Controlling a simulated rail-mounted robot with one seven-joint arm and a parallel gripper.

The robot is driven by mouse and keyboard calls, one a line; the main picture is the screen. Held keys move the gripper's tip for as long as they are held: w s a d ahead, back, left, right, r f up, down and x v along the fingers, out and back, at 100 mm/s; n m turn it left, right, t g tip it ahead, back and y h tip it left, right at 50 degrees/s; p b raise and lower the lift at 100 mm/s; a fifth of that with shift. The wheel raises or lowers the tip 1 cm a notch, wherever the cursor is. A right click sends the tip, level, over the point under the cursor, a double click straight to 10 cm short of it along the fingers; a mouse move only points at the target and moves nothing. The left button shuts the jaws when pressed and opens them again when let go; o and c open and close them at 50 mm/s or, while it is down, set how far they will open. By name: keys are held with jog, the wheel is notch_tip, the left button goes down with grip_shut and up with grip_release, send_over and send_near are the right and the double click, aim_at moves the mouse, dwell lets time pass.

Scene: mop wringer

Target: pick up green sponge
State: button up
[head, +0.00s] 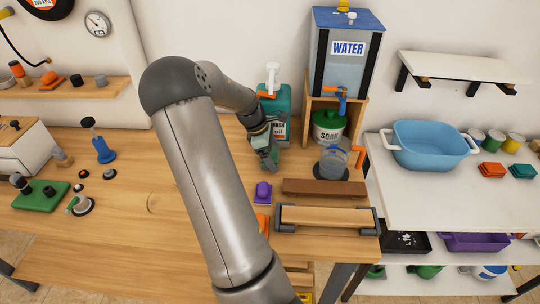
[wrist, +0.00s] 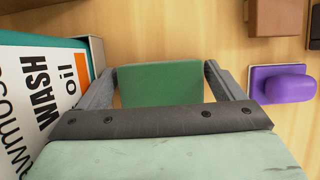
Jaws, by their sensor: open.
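The green sponge (wrist: 160,86) shows in the wrist view as a flat green block lying on the wooden bench. My gripper (wrist: 161,72) is open, with one grey finger on each side of the sponge. The fingers look close to its left and right edges; I cannot tell whether they touch it. In the head view my gripper (head: 270,158) points down at the bench in front of the teal wash jug (head: 284,103). The sponge cannot be made out clearly there behind my gripper.
The wash jug stands close to the left finger in the wrist view (wrist: 35,85). A purple-handled block (head: 263,191) sits to the right in the wrist view (wrist: 286,86). A brown block (head: 325,187), a soap can (head: 328,128) and a clear pitcher (head: 333,162) stand right of my gripper.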

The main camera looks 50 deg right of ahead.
aim_at(277, 153)
jog(key=c, duration=0.8)
jog(key=shift+r, duration=0.45)
notch_tip(277, 153, up, 2)
jog(key=shift+r, duration=0.2)
jog(key=s+a+r+b, duration=0.1)
jog(key=s+a+r, duration=0.5)
jog(key=a, duration=0.1)
jog(key=s+a+r+b, duration=0.1)
jog(key=s+a+r, duration=0.2)
jog(key=shift+s+a+r+b, duration=0.1)
jog(key=shift+a+r+b, duration=0.2)
jog(key=shift+a, duration=0.05)
